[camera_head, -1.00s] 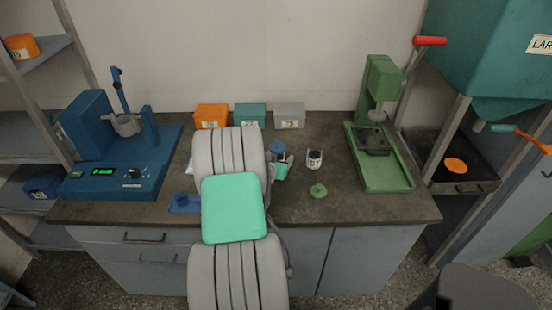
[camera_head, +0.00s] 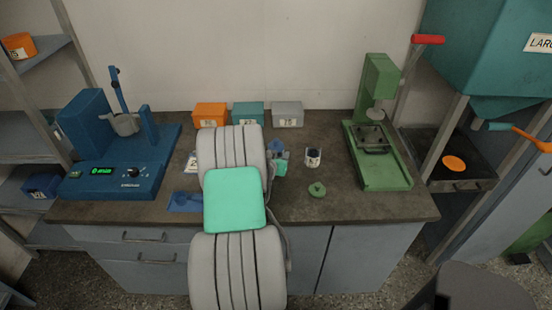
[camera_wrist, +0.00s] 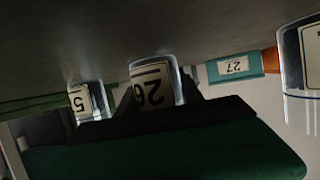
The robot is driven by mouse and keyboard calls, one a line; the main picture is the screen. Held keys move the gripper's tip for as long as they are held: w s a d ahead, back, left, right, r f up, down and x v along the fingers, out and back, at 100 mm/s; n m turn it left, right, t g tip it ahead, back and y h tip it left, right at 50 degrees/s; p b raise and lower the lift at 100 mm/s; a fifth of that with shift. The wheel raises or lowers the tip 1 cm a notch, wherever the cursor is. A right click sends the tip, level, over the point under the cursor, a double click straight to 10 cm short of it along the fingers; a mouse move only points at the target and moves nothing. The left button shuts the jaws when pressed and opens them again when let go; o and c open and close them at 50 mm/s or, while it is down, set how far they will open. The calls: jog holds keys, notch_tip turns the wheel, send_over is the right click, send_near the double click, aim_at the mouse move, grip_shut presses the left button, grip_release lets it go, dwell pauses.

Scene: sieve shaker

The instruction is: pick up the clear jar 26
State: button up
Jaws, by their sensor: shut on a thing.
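The clear jar 26 (camera_wrist: 150,82) shows upside down in the wrist view, with a white label reading 26. My gripper (camera_wrist: 155,97) is shut on it, one finger on each side. The jar's base end is close to the dark worktop; I cannot tell whether it touches. In the head view my arm covers most of my gripper, and I cannot make out jar 26 there.
A clear jar labelled 5 (camera_wrist: 82,102) stands beside jar 26; another jar (camera_wrist: 302,70) is at the right edge. Orange (camera_head: 210,115), teal (camera_head: 248,115) and grey (camera_head: 288,115) boxes line the wall. A green lid (camera_head: 317,190) lies on the worktop (camera_head: 350,205).

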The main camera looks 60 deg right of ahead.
jog(key=c, duration=0.3)
grip_shut()
jog(key=shift+r, duration=0.15)
